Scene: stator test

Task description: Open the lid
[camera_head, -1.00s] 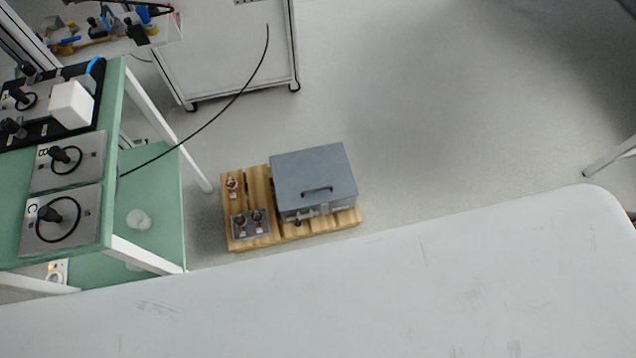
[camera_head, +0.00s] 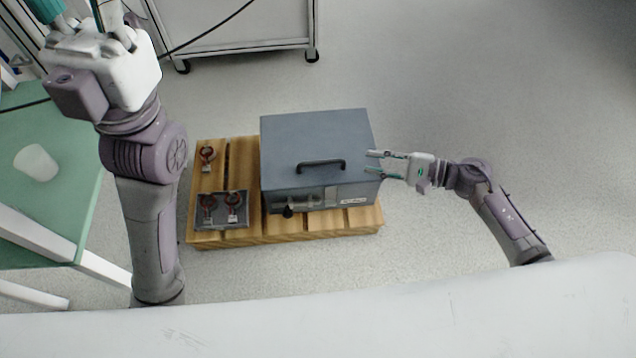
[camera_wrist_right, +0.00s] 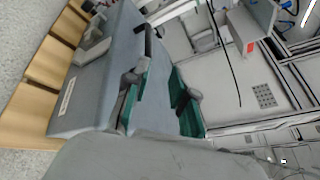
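A grey-blue box with a closed lid (camera_head: 315,140) stands on a slatted wooden pallet. A black bar handle (camera_head: 320,166) is on the lid near its front edge. My right gripper (camera_head: 374,161) is open and empty at the lid's right edge, to the right of the handle. In the right wrist view, its teal-padded fingers (camera_wrist_right: 157,103) are spread, with the box behind them and the handle (camera_wrist_right: 148,39) beyond, outside the fingers. My left gripper (camera_head: 75,14) is raised at the top left, its fingers apart and partly cut off by the frame, away from the box.
A green table (camera_head: 70,180) with a white cup (camera_head: 37,163) stands at the left. Floor right of the box is clear.

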